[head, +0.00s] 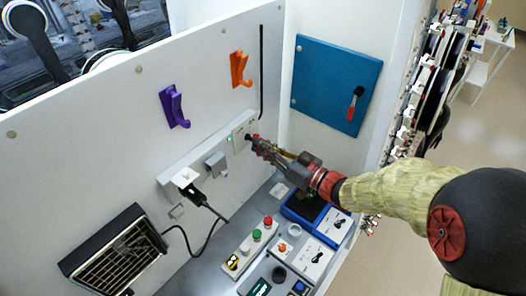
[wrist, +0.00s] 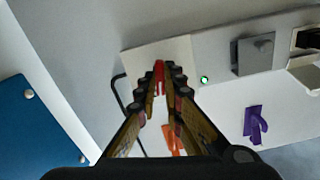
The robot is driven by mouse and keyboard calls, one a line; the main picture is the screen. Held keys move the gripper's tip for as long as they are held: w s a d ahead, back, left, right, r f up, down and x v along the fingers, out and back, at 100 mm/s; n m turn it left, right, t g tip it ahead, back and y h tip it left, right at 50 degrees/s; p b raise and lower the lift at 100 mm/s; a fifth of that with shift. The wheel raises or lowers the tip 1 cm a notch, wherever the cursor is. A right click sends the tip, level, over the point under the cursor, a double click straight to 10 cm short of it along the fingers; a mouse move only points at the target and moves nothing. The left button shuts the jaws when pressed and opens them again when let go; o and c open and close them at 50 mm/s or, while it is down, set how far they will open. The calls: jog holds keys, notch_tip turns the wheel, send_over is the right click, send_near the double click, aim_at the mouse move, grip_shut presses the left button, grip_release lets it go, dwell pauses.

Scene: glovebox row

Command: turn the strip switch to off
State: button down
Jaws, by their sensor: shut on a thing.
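The white power strip (head: 206,152) runs along the back panel. Its end plate also shows in the wrist view (wrist: 141,59). A green light (head: 230,140) glows on it, clear of my fingers in the wrist view (wrist: 204,79). My gripper (head: 252,140) reaches the strip's right end from the right. In the wrist view, the fingertips (wrist: 160,73) are closed around a small red part, which I take to be the strip switch (wrist: 159,68). The fingers hide most of it, and its exact setting cannot be told.
A grey block (head: 215,163) and a black plug (head: 193,192) sit on the strip, left of my gripper. Orange (head: 240,70) and purple (head: 174,106) hooks are above. A blue door (head: 334,80) with a red-handled lever is to the right. Button boxes (head: 250,243) and devices crowd the bench below.

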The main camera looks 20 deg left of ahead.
jog(key=shift+n+b, duration=1.05)
jog(key=shift+n, duration=0.05)
jog(key=c, duration=2)
grip_release()
jog(key=shift+c, duration=0.2)
jog(key=shift+o, duration=0.6)
jog(key=v, duration=1.2)
